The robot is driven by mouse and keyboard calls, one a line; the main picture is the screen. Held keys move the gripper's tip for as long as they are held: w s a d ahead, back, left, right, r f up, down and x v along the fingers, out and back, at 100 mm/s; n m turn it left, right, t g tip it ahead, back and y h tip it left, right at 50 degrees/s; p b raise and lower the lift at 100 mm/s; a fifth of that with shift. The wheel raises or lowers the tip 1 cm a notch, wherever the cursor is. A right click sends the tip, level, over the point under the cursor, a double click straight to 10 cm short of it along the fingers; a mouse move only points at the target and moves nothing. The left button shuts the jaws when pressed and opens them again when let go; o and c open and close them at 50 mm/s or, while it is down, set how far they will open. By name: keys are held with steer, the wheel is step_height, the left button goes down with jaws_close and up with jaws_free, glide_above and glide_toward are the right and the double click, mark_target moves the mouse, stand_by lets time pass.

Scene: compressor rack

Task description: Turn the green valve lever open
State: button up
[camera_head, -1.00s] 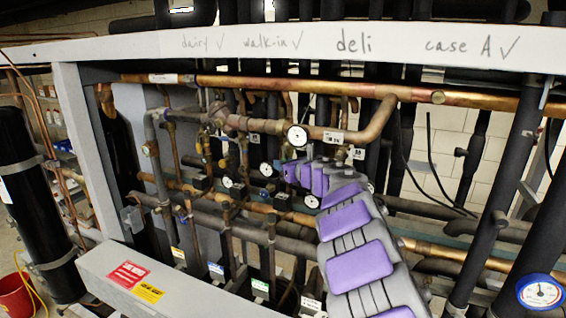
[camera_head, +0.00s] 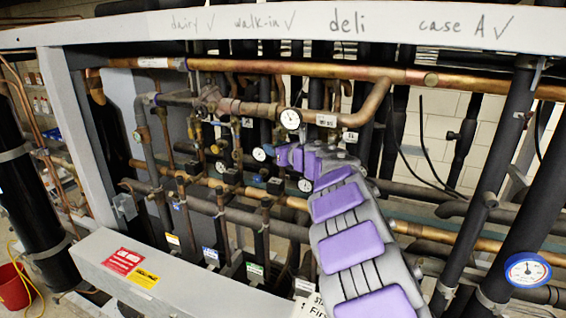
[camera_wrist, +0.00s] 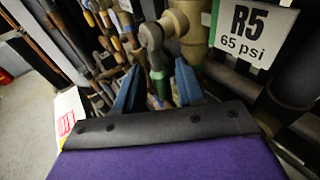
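The green lever (camera_wrist: 158,84) shows in the wrist view, hanging below a grey-brown valve body (camera_wrist: 151,36). My gripper (camera_wrist: 158,88) is open, with one blue finger on the left of the lever and one on the right. I cannot tell whether either finger touches the lever. In the head view, the end of my purple-and-grey arm reaches in among the pipes, with my gripper (camera_head: 283,155) small and partly hidden there. I cannot pick out the green lever in the head view.
A sign reading R5 65 psi (camera_wrist: 252,32) is close on the right in the wrist view. Copper pipes (camera_head: 285,83), several dial gauges (camera_head: 290,119) and dark vertical pipes crowd around my arm. A grey box beam (camera_head: 170,287) with red and yellow labels crosses the front.

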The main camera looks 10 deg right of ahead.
steer(key=shift+f+b, duration=0.25)
steer(key=shift+b, duration=0.1)
steer(key=m+t+b, duration=0.1)
steer(key=w+a+r+m+t+y+b, duration=0.1)
steer(key=t, duration=0.1)
steer(key=a+m+t+b, duration=0.1)
steer(key=t, duration=0.1)
steer(key=shift+w+r+m+y+b, duration=0.2)
steer(key=shift+w+m+y+b, duration=0.1)
steer(key=shift+w+m, duration=0.1)
steer(key=shift+r+p, duration=0.15)
steer(key=shift+p, duration=0.8)
steer(key=t+p, duration=0.1)
steer(key=p, duration=0.4)
steer(key=shift+m, duration=0.4)
steer(key=b+v, duration=0.4)
steer(key=v, duration=1.3)
steer(key=shift+s+f, duration=0.15)
steer(key=shift+f, duration=0.15)
